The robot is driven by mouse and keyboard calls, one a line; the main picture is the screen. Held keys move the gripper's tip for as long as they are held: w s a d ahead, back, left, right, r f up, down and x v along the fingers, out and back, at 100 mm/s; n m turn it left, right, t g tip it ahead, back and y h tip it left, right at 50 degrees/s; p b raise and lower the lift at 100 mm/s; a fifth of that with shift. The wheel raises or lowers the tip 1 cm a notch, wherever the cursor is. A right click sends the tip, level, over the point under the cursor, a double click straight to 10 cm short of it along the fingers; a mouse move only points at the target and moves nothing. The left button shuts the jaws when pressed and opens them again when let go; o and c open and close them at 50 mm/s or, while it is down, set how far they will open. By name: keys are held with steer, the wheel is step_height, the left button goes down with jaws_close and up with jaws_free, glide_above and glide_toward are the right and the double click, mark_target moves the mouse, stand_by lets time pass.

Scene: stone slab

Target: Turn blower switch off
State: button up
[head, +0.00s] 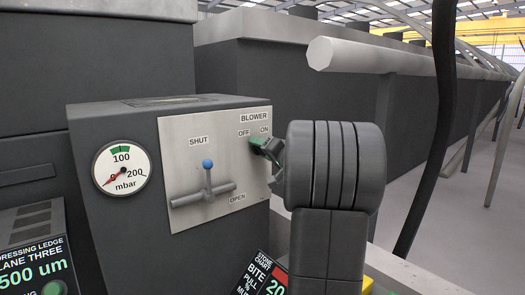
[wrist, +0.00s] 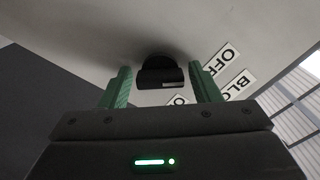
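The blower switch shows in the wrist view as a black knob (wrist: 161,77) on a pale metal panel. In the head view this panel (head: 180,155) carries BLOWER, OFF and ON labels at its upper right, and my gripper largely hides the switch there. My gripper (head: 262,146) is at the switch, just below the OFF and ON labels. In the wrist view its two green fingers stand on either side of the knob, with a narrow gap seeming to show on each side. Which label the knob points to I cannot tell.
A blue-tipped lever (head: 207,178) with a horizontal bar sits left of the switch, between SHUT and OPEN labels. A pressure gauge (head: 122,167) is further left. A screen (head: 36,270) stands at lower left. A pale rail (head: 380,57) runs behind my arm.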

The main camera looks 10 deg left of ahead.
steer(key=shift+d, duration=0.1)
steer(key=p+v, duration=0.1)
steer(key=v, duration=1.2)
steer(key=shift+s+d+p, duration=0.2)
steer(key=shift+s+p, duration=0.05)
steer(key=shift+p, duration=0.1)
steer(key=b+x, duration=0.1)
steer(key=x, duration=1.3)
steer(key=shift+b, duration=0.35)
steer(key=shift+d, duration=0.15)
